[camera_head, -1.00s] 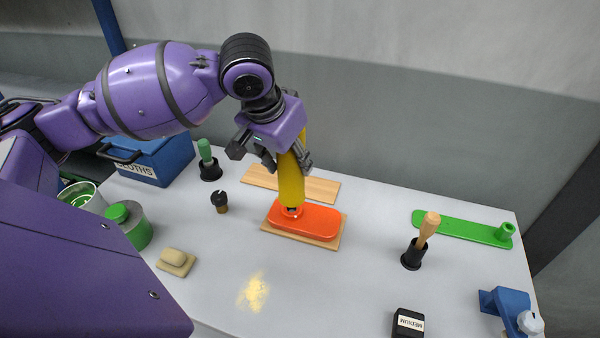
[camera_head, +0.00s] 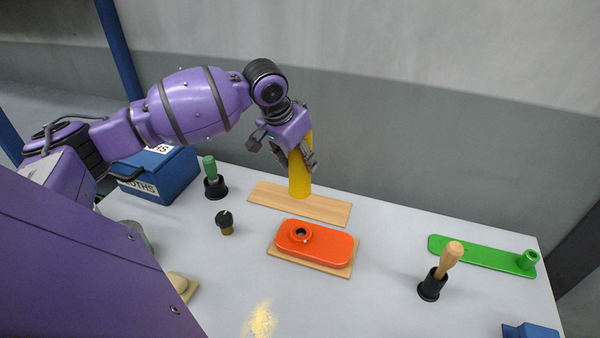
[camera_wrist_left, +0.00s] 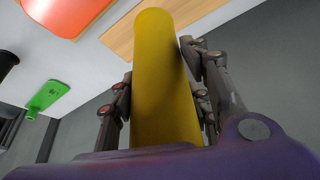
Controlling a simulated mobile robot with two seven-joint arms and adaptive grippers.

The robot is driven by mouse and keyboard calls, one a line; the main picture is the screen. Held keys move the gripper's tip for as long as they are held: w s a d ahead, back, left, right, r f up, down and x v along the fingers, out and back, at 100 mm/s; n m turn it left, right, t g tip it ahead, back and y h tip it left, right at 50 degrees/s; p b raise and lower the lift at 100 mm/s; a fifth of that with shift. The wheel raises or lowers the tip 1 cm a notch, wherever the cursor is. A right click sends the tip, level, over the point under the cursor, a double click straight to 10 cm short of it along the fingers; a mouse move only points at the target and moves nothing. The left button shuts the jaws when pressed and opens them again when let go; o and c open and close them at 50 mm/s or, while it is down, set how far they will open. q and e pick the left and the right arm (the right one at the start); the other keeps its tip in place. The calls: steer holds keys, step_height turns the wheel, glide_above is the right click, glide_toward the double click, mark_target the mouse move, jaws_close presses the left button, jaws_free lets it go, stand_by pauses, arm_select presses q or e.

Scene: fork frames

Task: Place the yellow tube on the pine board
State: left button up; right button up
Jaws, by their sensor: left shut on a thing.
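My left gripper (camera_head: 295,158) is shut on the upper part of the yellow tube (camera_head: 300,178). The tube stands near upright, its lower end in front of the middle of the pine board (camera_head: 325,208). I cannot tell whether the tube touches the board or hangs just above it. In the left wrist view the tube (camera_wrist_left: 162,80) runs between the fingers, with the pale wooden board (camera_wrist_left: 122,38) beyond its far end. My right gripper is not in view.
An orange block (camera_head: 325,245) with a round socket sits on a wooden base in front. A black knob (camera_head: 225,222) and a green-handled tool (camera_head: 211,172) stand left, near a blue box (camera_head: 170,178).

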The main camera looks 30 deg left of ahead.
arm_select(q)
steer(key=f, duration=0.1)
steer(key=w+a+f, duration=0.1)
steer(key=w+f, duration=0.1)
steer(key=shift+a, duration=0.25)
steer(key=shift+w+a+f, duration=0.1)
steer(key=shift+w+f, duration=0.05)
steer(key=shift+f, duration=0.75)
steer(key=shift+w+a+f, duration=0.1)
steer(key=shift+f, duration=0.8)
steer(key=shift+f, duration=0.15)
steer(key=o, duration=1.3)
steer(key=v, duration=1.2)
steer(key=shift+p, duration=0.4)
